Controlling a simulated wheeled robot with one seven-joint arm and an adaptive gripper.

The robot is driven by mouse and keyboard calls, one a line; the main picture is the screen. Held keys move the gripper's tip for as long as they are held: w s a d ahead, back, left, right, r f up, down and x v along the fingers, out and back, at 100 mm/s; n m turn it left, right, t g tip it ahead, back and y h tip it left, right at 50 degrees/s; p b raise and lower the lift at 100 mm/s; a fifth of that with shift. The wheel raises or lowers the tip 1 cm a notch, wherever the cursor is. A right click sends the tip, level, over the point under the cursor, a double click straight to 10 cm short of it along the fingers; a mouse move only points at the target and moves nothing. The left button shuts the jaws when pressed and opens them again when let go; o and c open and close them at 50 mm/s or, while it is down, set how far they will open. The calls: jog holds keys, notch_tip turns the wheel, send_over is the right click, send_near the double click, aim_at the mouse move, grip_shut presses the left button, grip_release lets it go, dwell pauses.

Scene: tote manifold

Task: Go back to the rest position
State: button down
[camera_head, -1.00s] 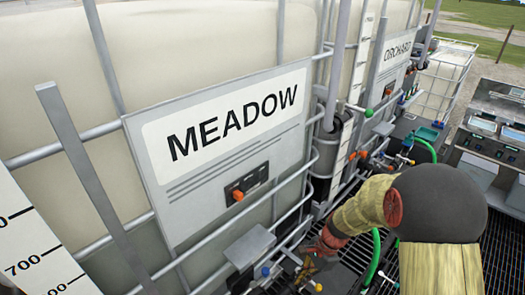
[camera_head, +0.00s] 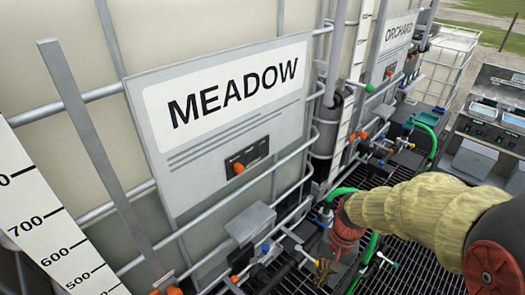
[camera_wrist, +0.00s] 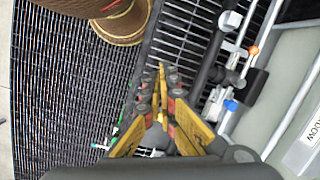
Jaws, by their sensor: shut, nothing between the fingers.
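My gripper (camera_wrist: 163,72) is shut and empty in the wrist view. Its yellow and dark fingers come together over a dark grating. In the head view my gripper (camera_head: 322,272) is small and low, below the red wrist part, and its fingertips are hard to make out there. My arm, in a yellowish sleeve, reaches in from the right edge. The gripper is right of the MEADOW tank's valves and pipes, over the grating, and I see no contact with them.
The MEADOW sign (camera_head: 235,95) is on a caged tank at the left. Pipes with a blue-handled valve (camera_wrist: 231,105) run close right of the gripper. A green hose (camera_head: 368,262) passes near the wrist. The grating (camera_wrist: 75,85) at left is mostly open. An ORCHARD sign (camera_head: 399,32) stands farther back.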

jog(key=s+d+r+n+t+h+b, duration=0.2)
jog(key=s+r+n+t+b, duration=0.2)
jog(key=b, duration=0.9)
jog(key=s+r+t, duration=0.2)
jog(key=s+t, duration=0.1)
jog(key=s, duration=0.1)
jog(key=shift+s+d+r+n+b, duration=0.25)
jog(key=shift+r+n+b, duration=0.05)
jog(key=shift+d, duration=0.1)
